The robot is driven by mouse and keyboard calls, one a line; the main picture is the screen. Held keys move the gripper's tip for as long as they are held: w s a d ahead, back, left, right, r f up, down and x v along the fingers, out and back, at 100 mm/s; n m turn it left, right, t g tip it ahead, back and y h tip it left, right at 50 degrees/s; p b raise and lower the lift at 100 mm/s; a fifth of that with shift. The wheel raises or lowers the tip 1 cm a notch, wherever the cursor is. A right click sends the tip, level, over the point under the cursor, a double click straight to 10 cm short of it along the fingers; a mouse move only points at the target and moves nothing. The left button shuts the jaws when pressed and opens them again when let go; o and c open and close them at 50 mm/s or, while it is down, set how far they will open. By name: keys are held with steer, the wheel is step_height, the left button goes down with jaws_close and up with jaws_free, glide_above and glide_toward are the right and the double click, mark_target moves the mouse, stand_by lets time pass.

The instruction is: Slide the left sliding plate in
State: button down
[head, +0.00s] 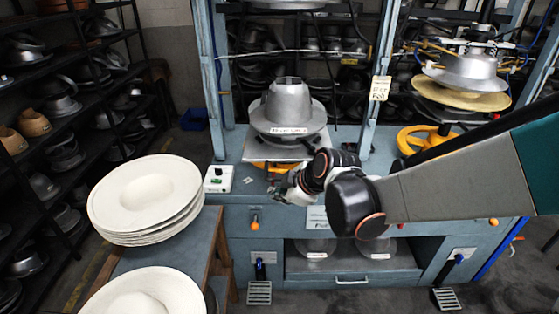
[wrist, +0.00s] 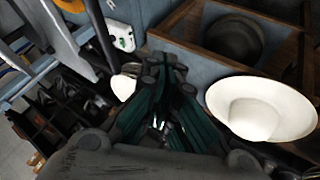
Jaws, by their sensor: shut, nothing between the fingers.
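The left press station holds a silver hat mould (head: 287,108) with a wide brim and a label on its front. Below it the left sliding plate (head: 262,153) shows as a flat grey piece, with an orange part (head: 272,166) under it. My arm and gripper hide much of its front and right side, so I cannot tell how far it sticks out. My gripper (head: 276,190) is in front of and below the plate, over the bench's front edge. In the wrist view its fingers (wrist: 166,66) are together with nothing between them. I cannot tell whether they touch anything.
A white control box (head: 219,179) is left of the station; it also shows in the wrist view (wrist: 120,36). Stacked white hat bodies (head: 145,197) stand on a left table. A blue upright (head: 368,90) and the right station's mould (head: 467,73) are to the right.

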steer(key=shift+w+a+f+b, duration=0.1)
steer(key=shift+w+a+b, duration=0.05)
steer(key=shift+w, duration=1.05)
steer(key=shift+w+a+f+b, duration=0.1)
steer(key=shift+w+b, duration=0.05)
steer(key=shift+w, duration=1.05)
steer(key=w, duration=1.8)
steer(key=w+d, duration=0.1)
steer(key=w, duration=0.8)
steer(key=shift+w, duration=0.35)
